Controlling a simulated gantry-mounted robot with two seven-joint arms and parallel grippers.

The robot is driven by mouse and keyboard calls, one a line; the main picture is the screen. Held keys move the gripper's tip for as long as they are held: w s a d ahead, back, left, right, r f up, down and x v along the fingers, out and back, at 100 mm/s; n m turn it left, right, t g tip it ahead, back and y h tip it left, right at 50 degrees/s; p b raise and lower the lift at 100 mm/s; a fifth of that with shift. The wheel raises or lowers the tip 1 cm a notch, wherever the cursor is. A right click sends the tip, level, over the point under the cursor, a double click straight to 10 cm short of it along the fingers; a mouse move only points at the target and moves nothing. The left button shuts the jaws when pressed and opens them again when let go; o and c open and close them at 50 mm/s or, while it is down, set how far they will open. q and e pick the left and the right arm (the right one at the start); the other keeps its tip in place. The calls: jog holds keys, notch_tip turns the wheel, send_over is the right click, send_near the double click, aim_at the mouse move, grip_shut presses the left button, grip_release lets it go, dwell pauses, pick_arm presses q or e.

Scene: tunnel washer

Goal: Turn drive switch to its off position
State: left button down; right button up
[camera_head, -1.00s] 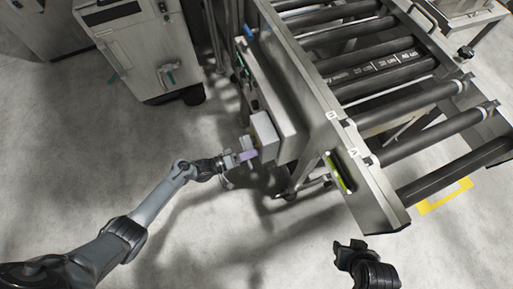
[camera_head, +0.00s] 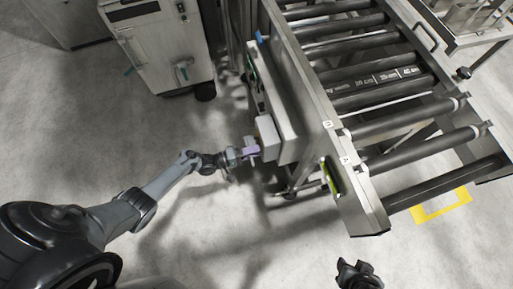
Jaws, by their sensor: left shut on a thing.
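My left gripper (camera_head: 250,151), with purple-tinted fingers, is at the lower left side of this box. It is shut on the drive switch there. The switch is too small and too covered by the fingers for its position to be read. My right gripper (camera_head: 356,274) is at the bottom edge, apart from the conveyor, and appears dark. Its fingers are not clear enough to tell whether they are open.
The roller conveyor (camera_head: 385,100) fills the upper right, its metal side frame (camera_head: 345,180) ending near the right arm. A grey cabinet (camera_head: 160,50) on casters stands at the upper left. Yellow floor marking (camera_head: 443,208) lies at the right. The floor between is clear.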

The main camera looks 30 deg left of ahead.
pick_arm(q)
jog(key=c, duration=0.9)
grip_release()
jog(key=p+v, duration=0.1)
jog(key=v, duration=1)
